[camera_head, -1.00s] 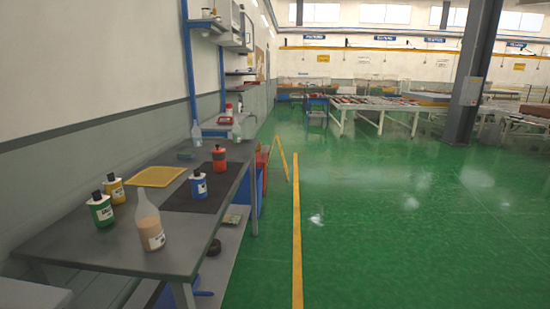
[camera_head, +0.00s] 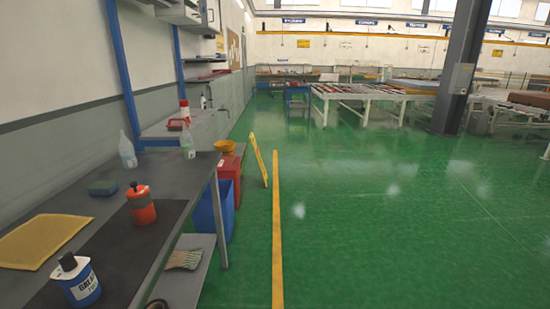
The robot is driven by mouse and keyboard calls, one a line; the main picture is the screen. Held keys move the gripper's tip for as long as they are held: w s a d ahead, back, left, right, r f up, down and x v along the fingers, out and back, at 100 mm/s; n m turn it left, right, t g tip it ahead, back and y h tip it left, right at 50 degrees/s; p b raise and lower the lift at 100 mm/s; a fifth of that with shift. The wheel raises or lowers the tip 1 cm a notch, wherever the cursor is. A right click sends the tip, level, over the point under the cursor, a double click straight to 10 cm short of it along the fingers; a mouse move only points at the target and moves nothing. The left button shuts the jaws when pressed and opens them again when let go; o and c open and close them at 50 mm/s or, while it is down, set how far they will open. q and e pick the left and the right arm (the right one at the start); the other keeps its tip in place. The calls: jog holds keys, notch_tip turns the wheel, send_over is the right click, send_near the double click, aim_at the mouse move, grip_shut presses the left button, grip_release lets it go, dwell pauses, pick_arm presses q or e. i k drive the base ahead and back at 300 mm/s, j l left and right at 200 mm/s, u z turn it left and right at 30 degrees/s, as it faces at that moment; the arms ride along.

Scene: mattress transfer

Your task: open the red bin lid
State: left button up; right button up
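A red bin (camera_head: 231,168) stands on the floor past the far end of the workbench, at the left of the yellow floor line. It is small in view and partly hidden by a blue bin (camera_head: 213,212) in front of it. A yellow object (camera_head: 225,147) shows at the top of the red bin; I cannot tell whether it rests on the lid or stands behind it. I cannot make out whether the lid is shut. Neither of my grippers is in view.
The workbench (camera_head: 205,168) runs along the left with several bottles, a yellow mat (camera_head: 42,241) and a sponge (camera_head: 102,187) on it. A yellow floor sign (camera_head: 259,160) stands right of the red bin. The green floor (camera_head: 380,230) to the right is open.

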aim_at(226, 164)
jog(key=i+l, duration=0.1)
jog(key=i, duration=3.4)
jog(key=j+u, duration=0.05)
jog(key=j, duration=0.05)
